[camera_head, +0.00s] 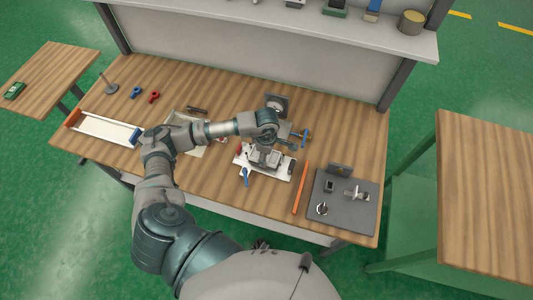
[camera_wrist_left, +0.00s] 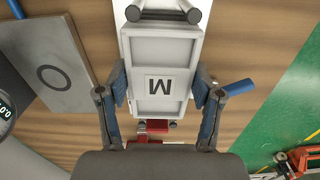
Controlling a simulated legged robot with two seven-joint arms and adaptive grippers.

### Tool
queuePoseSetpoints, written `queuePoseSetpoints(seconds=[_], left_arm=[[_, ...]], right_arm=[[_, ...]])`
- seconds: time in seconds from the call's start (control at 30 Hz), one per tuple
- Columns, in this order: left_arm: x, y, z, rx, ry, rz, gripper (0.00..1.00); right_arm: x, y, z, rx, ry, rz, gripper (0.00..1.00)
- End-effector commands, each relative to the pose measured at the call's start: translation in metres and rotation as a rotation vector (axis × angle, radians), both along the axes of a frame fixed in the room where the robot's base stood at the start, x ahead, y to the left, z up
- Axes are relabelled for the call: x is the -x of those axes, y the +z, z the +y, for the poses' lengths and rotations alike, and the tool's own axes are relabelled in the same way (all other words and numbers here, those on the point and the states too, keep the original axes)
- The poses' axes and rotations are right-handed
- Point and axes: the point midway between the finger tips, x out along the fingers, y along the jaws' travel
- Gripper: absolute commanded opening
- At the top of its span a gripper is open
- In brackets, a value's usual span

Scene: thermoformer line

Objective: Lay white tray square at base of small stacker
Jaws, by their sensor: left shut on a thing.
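The white tray (camera_wrist_left: 165,50), a shallow rectangle marked with an upside-down M, is between the blue finger pads of my left gripper (camera_wrist_left: 160,92). My left gripper (camera_head: 268,146) is shut on its sides, over the middle of the bench. The stacker seems to be the fixture with a white base plate (camera_head: 282,173). Its base (camera_wrist_left: 126,12) and two dark rollers or posts show beyond the tray, and a red part (camera_wrist_left: 152,128) lies on the near side. I cannot tell whether the tray touches the base. My right gripper is not in view.
A blue handle (camera_head: 245,177) sticks out at the front. An orange bar (camera_head: 300,188) and a dark plate with small parts (camera_head: 340,212) lie to the right. A long white channel (camera_head: 103,129) lies at the left. A shelf (camera_head: 250,18) runs along the back.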

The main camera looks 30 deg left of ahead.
Motion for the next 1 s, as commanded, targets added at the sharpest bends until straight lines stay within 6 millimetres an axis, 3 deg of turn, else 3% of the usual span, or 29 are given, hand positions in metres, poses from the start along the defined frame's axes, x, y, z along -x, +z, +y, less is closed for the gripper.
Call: queuePoseSetpoints(seconds=[0.07,0.1,0.2,0.63,0.77,1.0], left_arm=[[0.000,-0.003,0.000,0.000,0.000,0.000,0.10],[0.000,-0.003,0.000,0.000,0.000,0.000,0.68],[0.000,-0.002,0.000,0.000,0.000,-0.001,0.93],[-0.001,0.004,0.000,0.001,0.000,-0.002,0.95],[-0.002,0.024,0.000,0.001,0.001,-0.005,0.95],[-0.002,0.079,0.000,0.001,0.000,-0.005,0.95]], right_arm=[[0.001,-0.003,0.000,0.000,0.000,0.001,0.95],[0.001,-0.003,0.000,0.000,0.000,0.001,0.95],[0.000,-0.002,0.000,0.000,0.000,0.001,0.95],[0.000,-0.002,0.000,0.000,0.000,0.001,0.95],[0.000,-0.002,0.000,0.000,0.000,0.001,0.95],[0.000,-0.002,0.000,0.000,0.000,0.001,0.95]])
